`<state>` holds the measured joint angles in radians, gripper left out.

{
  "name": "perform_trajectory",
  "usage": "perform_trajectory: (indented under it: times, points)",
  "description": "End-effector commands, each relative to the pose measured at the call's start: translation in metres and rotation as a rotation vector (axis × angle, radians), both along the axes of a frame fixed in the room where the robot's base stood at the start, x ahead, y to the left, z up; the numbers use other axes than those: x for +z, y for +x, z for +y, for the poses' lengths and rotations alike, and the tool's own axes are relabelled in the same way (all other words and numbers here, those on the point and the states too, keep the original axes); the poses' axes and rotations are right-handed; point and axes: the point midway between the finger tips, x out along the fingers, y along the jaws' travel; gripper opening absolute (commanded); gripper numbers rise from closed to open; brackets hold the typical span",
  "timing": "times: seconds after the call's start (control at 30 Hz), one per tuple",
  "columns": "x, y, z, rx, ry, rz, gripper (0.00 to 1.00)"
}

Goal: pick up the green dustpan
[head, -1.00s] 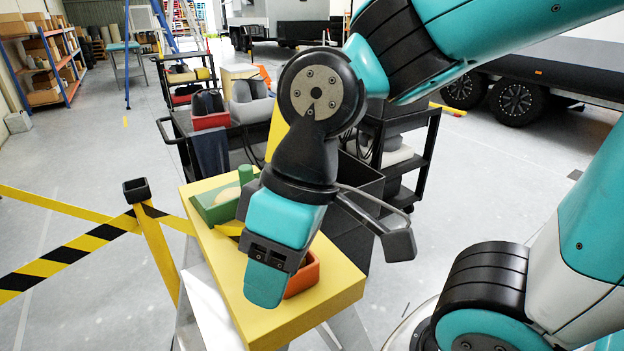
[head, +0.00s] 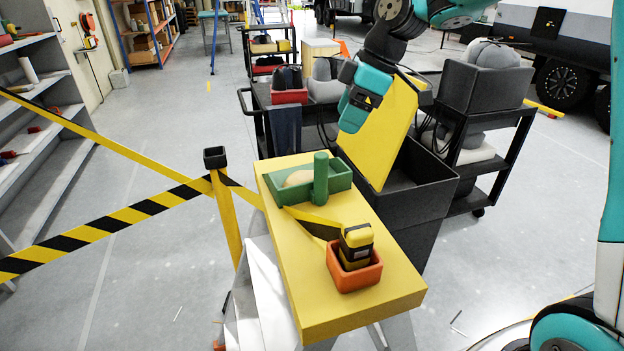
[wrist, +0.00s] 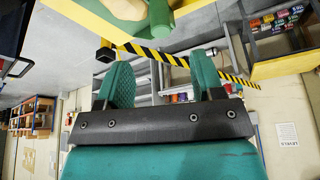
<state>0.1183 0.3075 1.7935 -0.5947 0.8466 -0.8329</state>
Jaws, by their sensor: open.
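The green dustpan (head: 338,182) lies on the yellow top of a narrow bench (head: 320,300), at its far end. Its thick green handle stands upright, and a tan rounded thing (head: 298,178) lies in its pan. My gripper (head: 352,118) is above and beyond the dustpan, apart from it and pointing down. In the wrist view my gripper (wrist: 161,75) shows two spread teal fingers with nothing between them. Part of the dustpan (wrist: 161,18) is at the top edge there, beyond the fingers.
An orange-red box (head: 354,275) holding a yellow and black device (head: 356,246) stands near the bench's near end. Barrier tape (head: 120,215) runs from a yellow post (head: 228,205) on the left. Black carts (head: 485,135) stand behind. Floor at left is clear.

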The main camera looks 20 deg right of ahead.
Motion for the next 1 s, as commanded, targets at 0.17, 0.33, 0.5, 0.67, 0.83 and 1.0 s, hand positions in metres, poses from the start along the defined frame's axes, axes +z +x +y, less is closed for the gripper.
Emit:
perform_trajectory:
  times: [0.17,0.33,0.5,0.67,0.83,1.0]
  points:
    - [-0.036,0.004,0.016,0.002,0.000,0.007,0.61]
    - [-0.064,0.009,0.026,0.001,0.000,0.005,0.61]
    - [-0.076,0.011,0.031,-0.001,0.000,0.002,0.61]
    - [-0.090,0.013,0.037,-0.001,-0.001,0.006,0.61]
    - [-0.115,0.017,0.046,-0.001,-0.001,0.004,0.61]
    - [-0.124,0.019,0.048,-0.002,-0.001,0.000,0.61]
